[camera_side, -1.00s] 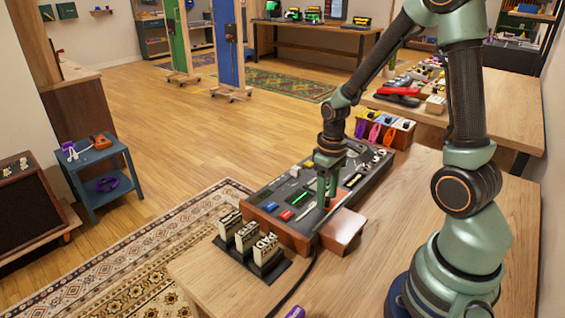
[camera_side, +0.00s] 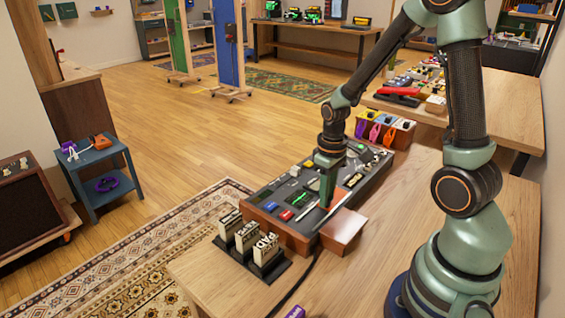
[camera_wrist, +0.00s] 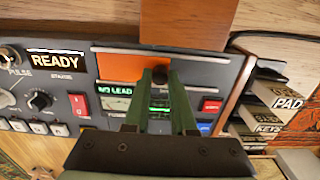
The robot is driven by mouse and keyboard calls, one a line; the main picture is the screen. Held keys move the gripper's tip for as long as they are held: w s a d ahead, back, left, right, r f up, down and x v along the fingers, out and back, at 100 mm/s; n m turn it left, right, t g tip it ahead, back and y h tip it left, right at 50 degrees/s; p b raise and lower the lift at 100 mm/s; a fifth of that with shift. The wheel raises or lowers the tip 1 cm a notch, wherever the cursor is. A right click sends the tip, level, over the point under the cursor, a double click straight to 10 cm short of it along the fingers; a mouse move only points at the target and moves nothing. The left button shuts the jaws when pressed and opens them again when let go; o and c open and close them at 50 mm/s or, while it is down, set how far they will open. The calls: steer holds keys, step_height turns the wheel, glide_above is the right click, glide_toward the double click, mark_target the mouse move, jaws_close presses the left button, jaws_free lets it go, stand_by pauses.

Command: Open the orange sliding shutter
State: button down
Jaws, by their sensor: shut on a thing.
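The orange shutter (camera_wrist: 118,68) lies flat in the dark console (camera_side: 262,194), seen in the wrist view as an orange panel left of my fingertips. To the right of the fingertips the same strip looks grey. In the side view a small orange patch (camera_side: 338,196) shows just right of my gripper (camera_side: 325,205). My gripper points down at the console top. In the wrist view its fingers (camera_wrist: 161,75) come close together at the shutter's right end. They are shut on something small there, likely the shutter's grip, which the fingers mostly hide.
The console carries knobs, switches, a READY display (camera_wrist: 54,60) and a NO LEAD display (camera_wrist: 115,91) close to the fingers. A wooden block (camera_side: 343,228) sits at its near edge. A rack of labelled blocks (camera_side: 247,240) stands at the lower left.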

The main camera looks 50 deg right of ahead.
stand_by(0.9)
steer(key=a, duration=0.7)
steer(key=c, duration=0.7)
jaws_free()
steer(key=shift+c, duration=0.2)
step_height(320, 180, up, 12)
steer(key=shift+r, duration=0.1)
